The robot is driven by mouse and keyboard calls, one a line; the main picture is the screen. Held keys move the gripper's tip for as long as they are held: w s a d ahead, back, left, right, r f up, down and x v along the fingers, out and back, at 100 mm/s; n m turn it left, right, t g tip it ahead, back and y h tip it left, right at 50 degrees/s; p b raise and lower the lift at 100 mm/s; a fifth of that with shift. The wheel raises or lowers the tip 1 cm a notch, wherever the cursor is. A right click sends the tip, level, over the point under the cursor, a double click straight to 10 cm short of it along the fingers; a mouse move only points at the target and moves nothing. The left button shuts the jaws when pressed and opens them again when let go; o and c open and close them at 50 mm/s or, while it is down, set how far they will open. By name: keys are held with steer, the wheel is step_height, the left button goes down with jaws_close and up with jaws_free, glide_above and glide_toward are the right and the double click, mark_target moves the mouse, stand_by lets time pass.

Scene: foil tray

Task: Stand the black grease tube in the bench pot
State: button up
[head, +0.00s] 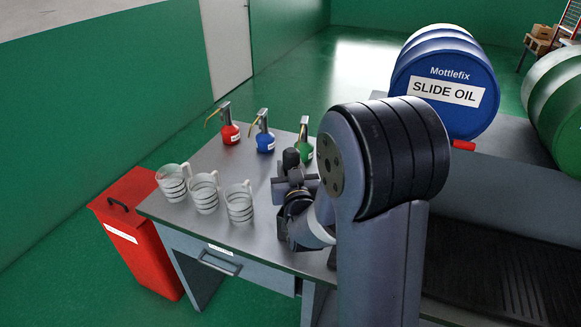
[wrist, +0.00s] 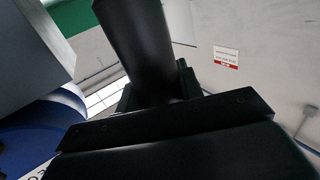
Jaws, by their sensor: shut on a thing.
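The black grease tube (wrist: 140,45) rises from between the jaws of my gripper (wrist: 152,102) in the wrist view, dark and slightly tilted in that picture. In the head view my gripper (head: 295,184) is shut on it above the right part of the bench, and the tube's dark upper end (head: 291,158) shows over the jaws. The tube's lower end is hidden. I cannot make out the bench pot in either view; my own arm covers the right part of the bench.
Three clear banded jugs (head: 205,192) stand along the bench's (head: 200,236) front left. Red (head: 230,133), blue (head: 265,142) and green (head: 305,150) pump oilers stand behind. A red bin (head: 138,240) is left of the bench. A blue slide oil drum (head: 446,82) lies behind my arm.

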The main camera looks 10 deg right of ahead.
steer(key=shift+f+b, duration=3.55)
steer(key=shift+b, duration=0.4)
steer(key=o, duration=1.1)
steer(key=shift+o, duration=0.2)
steer(key=shift+f, duration=0.1)
steer(key=shift+s, duration=0.1)
steer(key=s+a+b, duration=0.1)
steer(key=s, duration=0.9)
steer(key=shift+s, duration=0.25)
steer(key=shift+w, duration=0.1)
steer(key=w, duration=0.3)
steer(key=w+p, duration=0.1)
steer(key=w, duration=0.3)
steer(key=w+d+r+p, duration=0.1)
steer(key=w, duration=0.2)
steer(key=shift+w, duration=0.4)
steer(key=shift+s+r+p, duration=0.1)
steer(key=shift+r+p, duration=0.7)
steer(key=shift+p, duration=0.15)
